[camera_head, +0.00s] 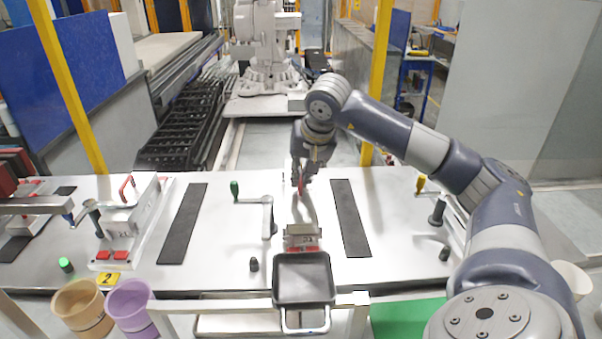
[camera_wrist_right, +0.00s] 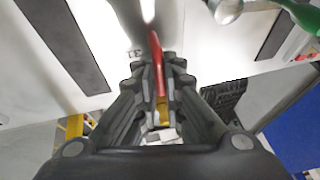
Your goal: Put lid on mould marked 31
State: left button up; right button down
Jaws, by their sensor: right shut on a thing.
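My right gripper (camera_head: 301,180) is over the middle of the white table, behind the central mould. It is shut on a red handle (camera_head: 299,187), which also shows between the fingers in the right wrist view (camera_wrist_right: 157,65). The handle looks like that of a lid; the white lid body is hard to separate from the white table. The central mould (camera_head: 302,238) is a pale block with red pads and a front label too small to read surely. In the right wrist view, a mark like 31 (camera_wrist_right: 133,53) shows on a white surface beside the fingers. My left gripper is out of view.
A green-knobbed crank lever (camera_head: 267,215) stands left of the central mould. Another mould (camera_head: 124,240) with a red handle stands at left. Black strips (camera_head: 351,220) lie on the table. A dark tray (camera_head: 303,277) is at the front edge, with orange (camera_head: 79,305) and purple (camera_head: 130,302) cups nearby.

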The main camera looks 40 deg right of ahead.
jog(key=shift+f, duration=0.15)
jog(key=c, duration=1.7)
grip_release()
jog(key=shift+o, duration=0.3)
jog(key=shift+s, duration=0.1)
jog(key=v, duration=1.2)
jog(key=shift+a, duration=0.1)
